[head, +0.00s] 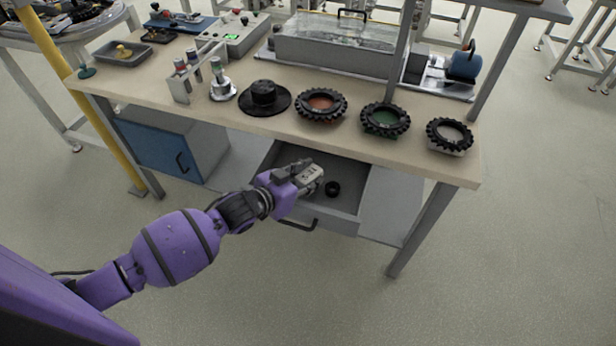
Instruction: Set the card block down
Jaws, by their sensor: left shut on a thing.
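My left gripper (312,181) reaches in from the left, over the open grey drawer (345,215) under the workbench. It is shut on a small light grey piece, which I take to be the card block (312,173). The fingers hide much of it, and I cannot tell whether it touches the drawer floor. A small black round thing (333,188) lies in the drawer just right of the gripper. My right gripper is not in view.
The workbench top (290,150) overhangs the drawer. On it stand a black disc (264,97) and three knobbly black rings, one around a red centre (320,104). A blue cabinet (165,150) is left of the drawer. The drawer's right part looks free.

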